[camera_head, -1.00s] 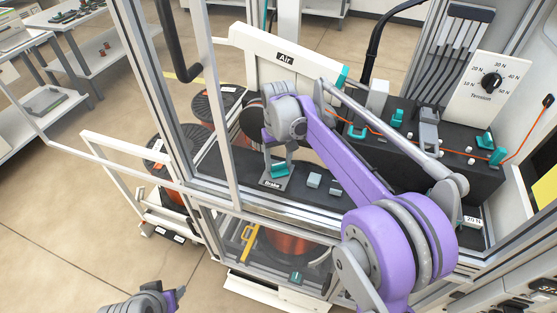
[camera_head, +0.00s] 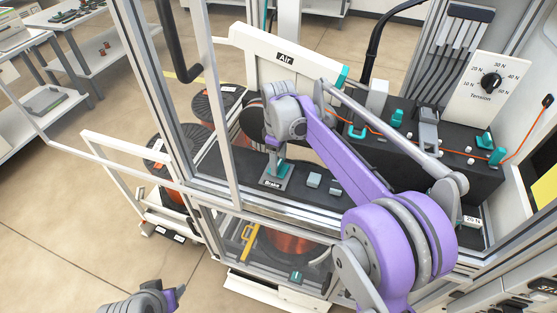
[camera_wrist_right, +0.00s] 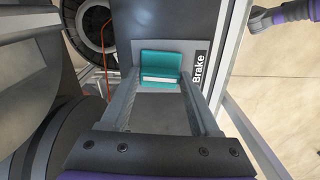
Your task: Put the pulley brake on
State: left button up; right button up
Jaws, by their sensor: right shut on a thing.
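The brake lever is a small teal piece on a grey plate labelled "Brake" (camera_head: 271,183), at the front left of the dark deck. My right gripper (camera_head: 276,157) reaches down onto it from above. In the right wrist view the teal brake handle (camera_wrist_right: 161,66) lies between the fingertips of the right gripper (camera_wrist_right: 160,84), which is shut on it. The "Brake" label (camera_wrist_right: 198,70) shows just beside it. My left gripper (camera_head: 178,296) is at the bottom left, over the floor and away from the machine; its fingers are too small to judge.
The machine's frame post (camera_head: 215,100) and white open door frame (camera_head: 110,155) stand left of the brake. Two small grey blocks (camera_head: 314,180) sit right of the brake. The "Air" panel (camera_head: 285,58) is behind. Orange wire (camera_head: 400,137) crosses the deck with teal clips. Wire spools (camera_head: 215,105) stand behind.

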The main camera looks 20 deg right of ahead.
aim_at(279, 164)
jog(key=shift+n, duration=0.6)
jog(key=o, duration=1.4)
jog(key=shift+c, duration=0.2)
jog(key=shift+r, duration=0.1)
notch_tip(279, 164, up, 11)
jog(key=shift+p, duration=0.4)
